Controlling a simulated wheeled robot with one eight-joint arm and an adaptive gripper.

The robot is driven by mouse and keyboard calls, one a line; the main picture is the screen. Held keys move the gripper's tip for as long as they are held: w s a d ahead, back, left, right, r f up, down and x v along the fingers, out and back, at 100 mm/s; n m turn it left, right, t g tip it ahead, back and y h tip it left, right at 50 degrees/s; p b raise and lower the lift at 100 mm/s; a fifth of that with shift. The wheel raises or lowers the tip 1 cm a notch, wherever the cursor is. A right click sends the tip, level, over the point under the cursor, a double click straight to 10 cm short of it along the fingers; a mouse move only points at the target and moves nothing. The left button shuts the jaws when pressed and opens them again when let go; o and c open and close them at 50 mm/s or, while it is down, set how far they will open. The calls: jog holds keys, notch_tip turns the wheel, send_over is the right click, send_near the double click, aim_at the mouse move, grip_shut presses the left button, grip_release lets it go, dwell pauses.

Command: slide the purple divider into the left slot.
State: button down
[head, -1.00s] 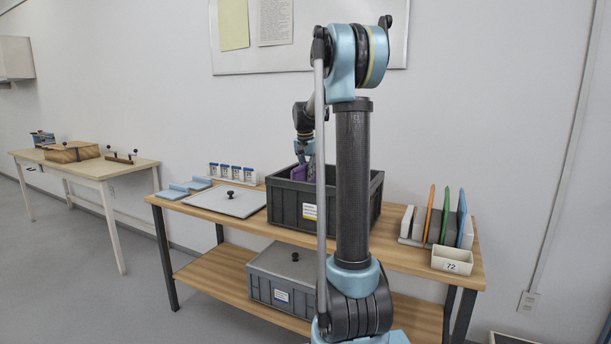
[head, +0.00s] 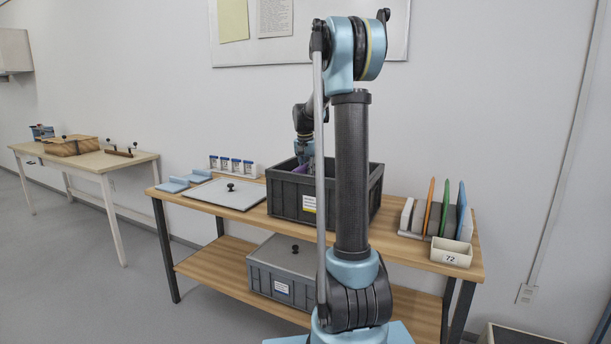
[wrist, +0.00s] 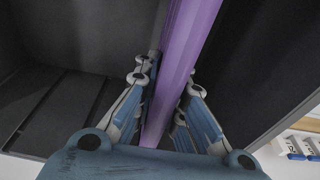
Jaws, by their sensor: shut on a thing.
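The purple divider (wrist: 186,55) is a long flat plate in my gripper (wrist: 166,85), whose two fingers press on it from both sides. In the head view only a small purple piece of the divider (head: 294,169) shows at the crate's rim, beside my gripper (head: 304,157). The dark grey crate (head: 285,204) stands on the wooden table, and the divider is at least partly inside it. In the wrist view dark grey crate walls (wrist: 245,50) lie on both sides, with ridges (wrist: 65,95) at the left. I cannot tell whether the divider sits in a slot.
A grey lid (head: 222,194) lies left of the crate, with small labelled bottles behind it. A rack with orange, green and blue plates (head: 436,215) and a white bin (head: 451,253) stand at the right. A lidded crate (head: 283,275) is on the lower shelf.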

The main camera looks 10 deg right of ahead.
aim_at(307, 163)
jog(key=shift+f, duration=1.55)
jog(key=c, duration=1.6)
grip_release()
jog(key=shift+r, duration=0.1)
jog(key=r, duration=0.3)
jog(key=s+r, duration=0.1)
jog(key=r, duration=0.3)
jog(key=a+r, duration=0.1)
jog(key=r, duration=0.3)
jog(key=shift+s+r, duration=0.2)
jog(key=shift+r, duration=0.05)
